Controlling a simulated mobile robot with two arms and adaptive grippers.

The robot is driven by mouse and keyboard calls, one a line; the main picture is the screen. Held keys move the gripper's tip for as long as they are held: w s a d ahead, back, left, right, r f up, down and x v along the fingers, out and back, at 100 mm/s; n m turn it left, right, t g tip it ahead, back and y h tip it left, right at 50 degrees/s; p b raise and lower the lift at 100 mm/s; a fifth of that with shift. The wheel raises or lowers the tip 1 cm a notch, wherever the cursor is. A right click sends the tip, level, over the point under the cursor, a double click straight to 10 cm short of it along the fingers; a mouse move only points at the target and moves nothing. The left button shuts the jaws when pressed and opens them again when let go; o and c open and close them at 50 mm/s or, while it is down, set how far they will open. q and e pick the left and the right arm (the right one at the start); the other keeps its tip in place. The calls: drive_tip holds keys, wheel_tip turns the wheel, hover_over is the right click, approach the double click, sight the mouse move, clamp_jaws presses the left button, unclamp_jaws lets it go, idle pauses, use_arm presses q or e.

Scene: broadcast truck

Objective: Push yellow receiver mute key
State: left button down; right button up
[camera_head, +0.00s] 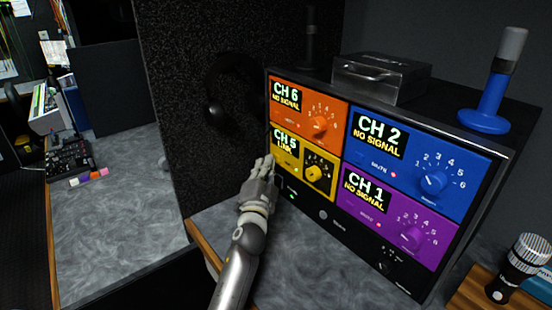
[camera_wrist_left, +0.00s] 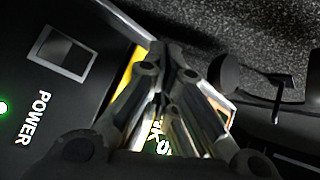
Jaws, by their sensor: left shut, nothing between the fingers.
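In the left wrist view the shut fingers (camera_wrist_left: 178,75) cover most of the yellow panel (camera_wrist_left: 126,72). The yellow mute key is not clearly visible; I cannot tell whether the fingertips touch it. My right gripper is not in view.
The orange panel (camera_head: 306,108) is above, the blue panel (camera_head: 425,168) and purple panel (camera_head: 395,224) to the right. A black speaker (camera_head: 190,45) is behind my left gripper.

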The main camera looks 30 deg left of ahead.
use_arm(q)
drive_tip(key=shift+s+a, duration=0.1)
drive_tip(key=shift+s, duration=0.15)
drive_tip(key=s, duration=0.1)
drive_tip(key=s+a+p, duration=0.1)
drive_tip(key=s, duration=0.1)
drive_tip(key=s+a+p, duration=0.1)
drive_tip(key=s, duration=0.1)
drive_tip(key=shift+s+a, duration=0.15)
drive_tip(key=shift+s, duration=0.1)
idle(0.7)
